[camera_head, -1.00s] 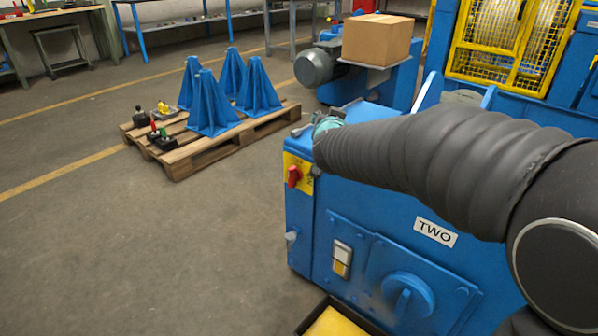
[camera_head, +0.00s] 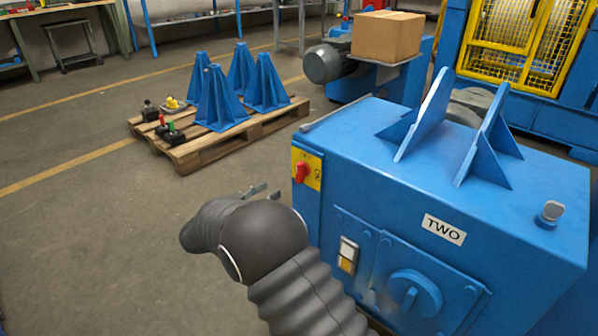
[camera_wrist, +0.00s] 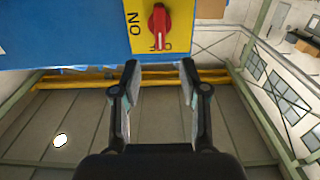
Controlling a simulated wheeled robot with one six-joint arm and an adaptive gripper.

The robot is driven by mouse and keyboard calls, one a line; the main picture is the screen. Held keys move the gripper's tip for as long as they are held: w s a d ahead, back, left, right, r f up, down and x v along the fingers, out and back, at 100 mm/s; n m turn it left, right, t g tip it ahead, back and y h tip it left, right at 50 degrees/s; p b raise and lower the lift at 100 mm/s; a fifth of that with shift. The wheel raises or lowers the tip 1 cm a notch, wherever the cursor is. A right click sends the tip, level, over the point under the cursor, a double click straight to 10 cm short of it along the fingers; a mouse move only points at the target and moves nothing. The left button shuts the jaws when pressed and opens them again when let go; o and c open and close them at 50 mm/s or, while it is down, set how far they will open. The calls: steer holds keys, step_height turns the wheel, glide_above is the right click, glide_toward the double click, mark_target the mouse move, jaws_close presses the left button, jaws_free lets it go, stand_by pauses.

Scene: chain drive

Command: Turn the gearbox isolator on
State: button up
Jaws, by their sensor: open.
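The gearbox isolator is a red rotary knob (camera_head: 302,172) on a yellow plate (camera_head: 314,181), at the upper left of the blue housing labelled TWO (camera_head: 444,229). In the wrist view, the knob (camera_wrist: 159,22) is at the top centre, its grip in line with the plate's OFF mark; ON is printed to its left. My gripper (camera_head: 262,191) is left of the housing, just short of the knob in the head view. In the wrist view, my gripper (camera_wrist: 158,72) has its two fingers apart with nothing between them, the knob beyond their tips and not touched.
A white and yellow switch (camera_head: 348,254) and a round blue cover (camera_head: 414,292) are lower on the housing. Blue fins (camera_head: 424,115) stand on its top. A pallet (camera_head: 187,156) with blue stands is behind. The floor left of the housing is free.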

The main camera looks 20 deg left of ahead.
mark_target(297, 173)
steer(key=x, duration=1.3)
steer(key=shift+w, duration=0.25)
jaws_close()
